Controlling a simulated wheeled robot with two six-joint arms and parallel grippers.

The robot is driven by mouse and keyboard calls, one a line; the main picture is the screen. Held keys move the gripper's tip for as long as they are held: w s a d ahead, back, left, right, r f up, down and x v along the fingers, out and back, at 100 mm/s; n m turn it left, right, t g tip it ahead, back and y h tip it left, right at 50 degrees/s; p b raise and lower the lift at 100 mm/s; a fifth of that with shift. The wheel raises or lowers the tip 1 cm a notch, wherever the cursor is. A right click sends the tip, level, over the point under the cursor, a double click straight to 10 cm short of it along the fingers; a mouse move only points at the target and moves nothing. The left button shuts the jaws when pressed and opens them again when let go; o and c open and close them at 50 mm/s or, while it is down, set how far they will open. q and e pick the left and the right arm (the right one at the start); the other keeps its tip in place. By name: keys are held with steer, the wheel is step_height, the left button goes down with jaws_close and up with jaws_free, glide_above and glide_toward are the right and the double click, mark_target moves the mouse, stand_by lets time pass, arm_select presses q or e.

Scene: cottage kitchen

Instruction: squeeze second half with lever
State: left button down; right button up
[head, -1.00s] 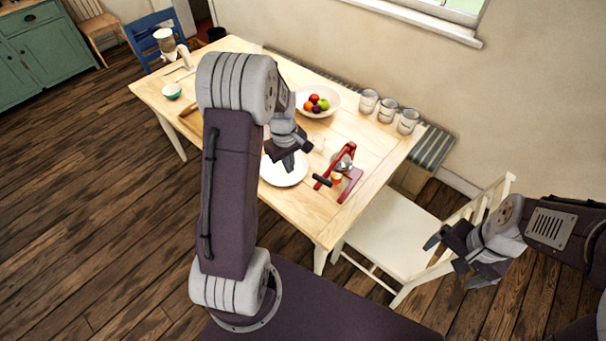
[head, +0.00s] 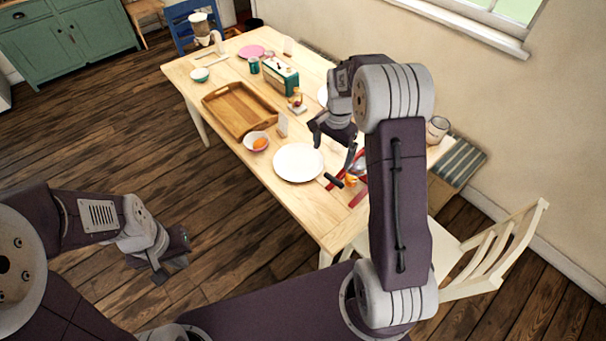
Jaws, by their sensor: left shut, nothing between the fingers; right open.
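The red lever press (head: 359,193) stands on the table, mostly hidden behind my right arm. Its black-gripped lever (head: 333,180) points toward the white plate (head: 298,163). An orange piece (head: 351,181) shows at the press; whether it is a half in the cup I cannot tell. My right gripper (head: 334,149) is open and empty, pointing down above the table just behind the plate and beside the press. My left gripper (head: 171,258) is shut and empty, low over the floor left of the table. A small bowl (head: 249,138) holds something orange.
A glass (head: 437,130) is at the right end. A white chair (head: 490,250) stands at right. The front table corner is clear.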

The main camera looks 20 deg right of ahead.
mark_target(334, 178)
steer(key=f, duration=0.3)
steer(key=d+f+p, duration=0.1)
steer(key=f, duration=0.3)
steer(key=s+f, duration=0.1)
steer(key=f, duration=0.3)
steer(key=shift+d+p, duration=0.2)
steer(key=shift+p, duration=0.2)
arm_select(q)
steer(key=shift+w+d+r, duration=0.2)
steer(key=shift+d+r, duration=0.1)
steer(key=shift+r, duration=0.25)
steer(key=shift+w+d+r, duration=0.2)
steer(key=shift+d+r, duration=0.05)
steer(key=shift+r, duration=0.25)
arm_select(e)
steer(key=shift+f, duration=0.2)
